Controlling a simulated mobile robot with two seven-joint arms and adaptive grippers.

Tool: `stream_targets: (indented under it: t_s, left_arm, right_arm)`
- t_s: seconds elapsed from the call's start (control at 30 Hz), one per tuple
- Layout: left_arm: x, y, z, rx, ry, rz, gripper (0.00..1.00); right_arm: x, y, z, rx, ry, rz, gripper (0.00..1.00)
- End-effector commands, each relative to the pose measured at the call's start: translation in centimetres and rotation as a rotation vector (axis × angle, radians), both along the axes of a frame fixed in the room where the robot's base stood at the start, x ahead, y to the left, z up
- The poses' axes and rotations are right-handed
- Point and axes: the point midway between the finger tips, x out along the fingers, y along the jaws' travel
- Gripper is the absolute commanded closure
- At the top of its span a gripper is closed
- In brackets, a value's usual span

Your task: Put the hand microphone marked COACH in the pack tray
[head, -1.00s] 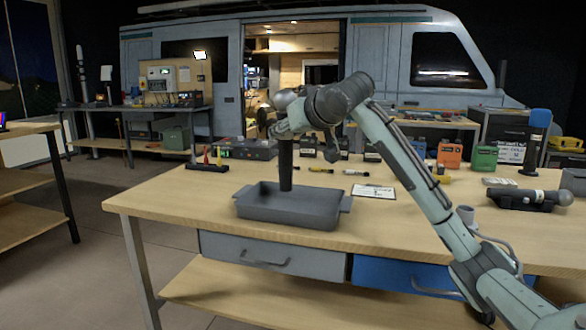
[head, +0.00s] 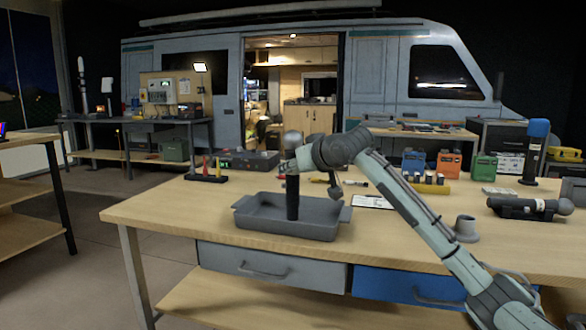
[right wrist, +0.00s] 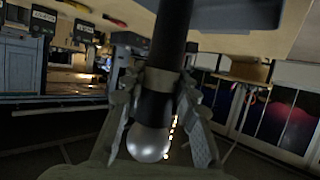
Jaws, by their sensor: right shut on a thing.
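A dark hand microphone (head: 292,200) with a silver ball head stands upright in my right gripper (head: 290,170). The ball head is at the top and the handle points down into the grey pack tray (head: 335,232). Whether the handle's lower end touches the tray floor I cannot tell. In the right wrist view, the fingers (right wrist: 162,88) are closed around the microphone (right wrist: 150,142) just past its silver head. The tray (right wrist: 225,14) shows at the top of that view. No COACH marking is readable on the microphone. My left gripper is not in view.
A second hand microphone (head: 529,207) lies at the right of the bench (head: 180,205). A grey cup (head: 466,229), a white card (head: 371,202) and a yellow block (head: 430,187) lie right of the tray. Coloured packs (head: 448,163) stand behind.

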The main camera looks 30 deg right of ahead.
Motion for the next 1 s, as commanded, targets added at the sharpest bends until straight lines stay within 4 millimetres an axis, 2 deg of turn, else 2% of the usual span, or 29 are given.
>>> stream_targets:
  t_s: [0.07,0.1,0.23,0.63,0.77,1.0]
  left_arm:
    - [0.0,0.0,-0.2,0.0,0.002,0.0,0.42]
    - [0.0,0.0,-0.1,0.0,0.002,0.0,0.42]
    - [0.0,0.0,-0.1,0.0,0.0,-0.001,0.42]
    - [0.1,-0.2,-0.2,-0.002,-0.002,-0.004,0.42]
    - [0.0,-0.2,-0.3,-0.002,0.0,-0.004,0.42]
    - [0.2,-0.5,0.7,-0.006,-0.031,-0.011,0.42]
  right_arm:
    - [0.0,0.0,-0.2,0.0,-0.002,0.0,1.0]
    - [0.0,0.0,-0.2,0.0,0.0,0.0,0.67]
    - [0.0,0.0,-0.2,0.0,0.001,0.0,0.51]
    - [-0.4,0.0,0.2,-0.001,0.0,-0.001,0.5]
    - [-2.2,0.2,0.9,-0.002,-0.001,0.0,0.5]
    - [-7.1,0.7,2.9,-0.004,-0.001,-0.001,0.5]
